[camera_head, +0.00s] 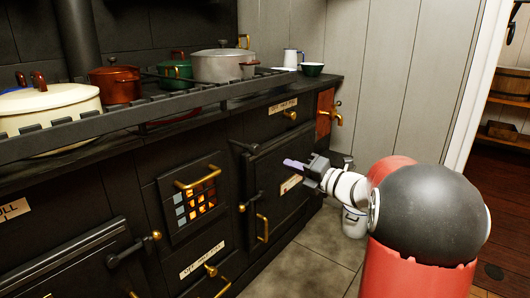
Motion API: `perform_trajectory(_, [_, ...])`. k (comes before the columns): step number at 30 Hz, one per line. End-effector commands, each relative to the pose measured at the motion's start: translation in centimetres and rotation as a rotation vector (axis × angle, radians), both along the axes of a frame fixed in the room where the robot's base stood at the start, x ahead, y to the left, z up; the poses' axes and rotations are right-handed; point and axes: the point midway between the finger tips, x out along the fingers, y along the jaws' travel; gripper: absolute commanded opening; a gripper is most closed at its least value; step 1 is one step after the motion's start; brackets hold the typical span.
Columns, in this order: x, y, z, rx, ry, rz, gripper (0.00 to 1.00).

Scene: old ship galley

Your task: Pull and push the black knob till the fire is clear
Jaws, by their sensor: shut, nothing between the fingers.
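The fire glows orange behind a small grate (200,198) in the front of the black stove (133,185). Several of its panes look grey-blue and a brass handle crosses its top. I cannot single out the black knob; dark latch handles, one beside the oven door (246,201) and one at lower left (125,252), are the nearest match. My gripper (292,164) is shut and empty, in front of the oven door's upper right part. It is to the right of the grate and appears apart from the handles.
A brass pull (216,268) is below the grate, by a label (201,259). A cream pot (50,117) and other pots stand behind the stove rail (150,107). A brass tap (336,119) projects at right.

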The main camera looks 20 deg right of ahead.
Motion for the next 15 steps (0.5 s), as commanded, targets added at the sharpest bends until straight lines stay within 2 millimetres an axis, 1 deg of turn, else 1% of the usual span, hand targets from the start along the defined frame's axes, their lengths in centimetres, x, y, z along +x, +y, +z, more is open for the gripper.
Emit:
perform_trajectory(1, [-0.5,-0.2,0.2,-0.107,-0.068,-0.004,0.00])
perform_trajectory(3, [-1.1,-0.5,0.2,-0.268,-0.167,-0.008,0.00])
perform_trajectory(9, [-2.7,-1.2,0.3,-0.679,-0.424,-0.021,0.00])
perform_trajectory(12, [-3.2,-1.4,0.2,-0.819,-0.510,-0.026,0.00])
perform_trajectory(15, [-3.5,-1.5,0.2,-0.905,-0.562,-0.030,0.00])
